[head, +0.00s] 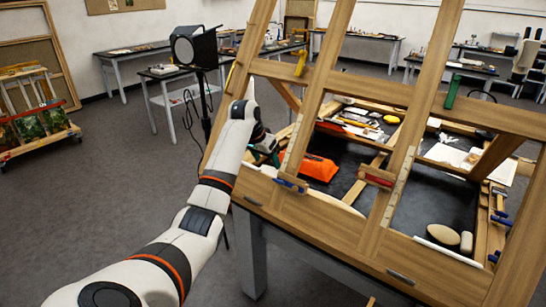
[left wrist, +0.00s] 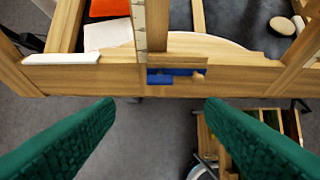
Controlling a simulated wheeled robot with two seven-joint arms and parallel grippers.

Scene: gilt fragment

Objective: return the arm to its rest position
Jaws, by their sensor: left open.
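My left arm (head: 233,145) comes in from the lower left in the head view and reaches up to the left side of a wooden frame. The left gripper (head: 266,150) is small there and partly hidden by the frame's left upright. In the left wrist view its two green ribbed fingers (left wrist: 158,112) stand wide apart with nothing between them. Beyond them is the frame's lower wooden rail (left wrist: 100,78) with a blue clamp (left wrist: 172,80). I cannot tell the exact gap to the rail. My right gripper is not in view.
The slanted wooden frame (head: 325,232) stands over a dark worktable with an orange cloth (head: 318,167), tools and papers. A black lamp (head: 195,48) on a stand rises behind my arm. Grey floor (head: 90,205) to the left is clear.

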